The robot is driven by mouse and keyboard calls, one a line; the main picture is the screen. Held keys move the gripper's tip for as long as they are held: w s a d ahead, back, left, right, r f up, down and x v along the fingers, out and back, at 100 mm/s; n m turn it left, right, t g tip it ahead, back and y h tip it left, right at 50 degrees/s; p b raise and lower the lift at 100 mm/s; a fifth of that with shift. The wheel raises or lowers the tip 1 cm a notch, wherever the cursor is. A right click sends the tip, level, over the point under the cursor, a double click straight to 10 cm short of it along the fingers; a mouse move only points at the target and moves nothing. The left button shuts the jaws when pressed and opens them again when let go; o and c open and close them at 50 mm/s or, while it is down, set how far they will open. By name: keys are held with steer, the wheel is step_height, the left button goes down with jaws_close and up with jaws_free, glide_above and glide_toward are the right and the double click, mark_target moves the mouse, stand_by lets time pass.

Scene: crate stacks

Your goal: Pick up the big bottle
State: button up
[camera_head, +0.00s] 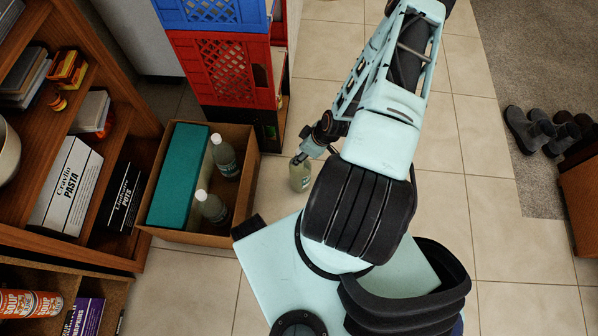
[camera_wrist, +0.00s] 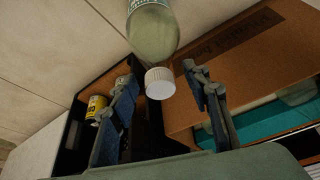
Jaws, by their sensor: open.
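A greenish bottle (camera_head: 300,177) stands on the tiled floor, just right of the cardboard box, partly hidden by my gripper above it. In the wrist view this bottle (camera_wrist: 152,35) shows its white cap (camera_wrist: 160,83) between the open fingers, with a gap on both sides. My gripper (camera_wrist: 157,77) is open and holds nothing; in the head view its end (camera_head: 303,157) is at the bottle's top. Two similar bottles, one at the back (camera_head: 223,157) and one at the front (camera_head: 211,207), stand in the box.
The cardboard box (camera_head: 245,190) also holds a teal box (camera_head: 180,175). Stacked blue (camera_head: 212,12) and red (camera_head: 222,70) crates stand behind it, above a black crate (camera_head: 268,135). A wooden shelf (camera_head: 120,120) is at left. Tiled floor at right is clear; shoes (camera_head: 528,130) lie beyond.

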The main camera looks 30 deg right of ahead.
jaws_close()
steer(key=shift+w+r, duration=0.15)
steer(key=shift+r, duration=0.05)
stand_by(0.5)
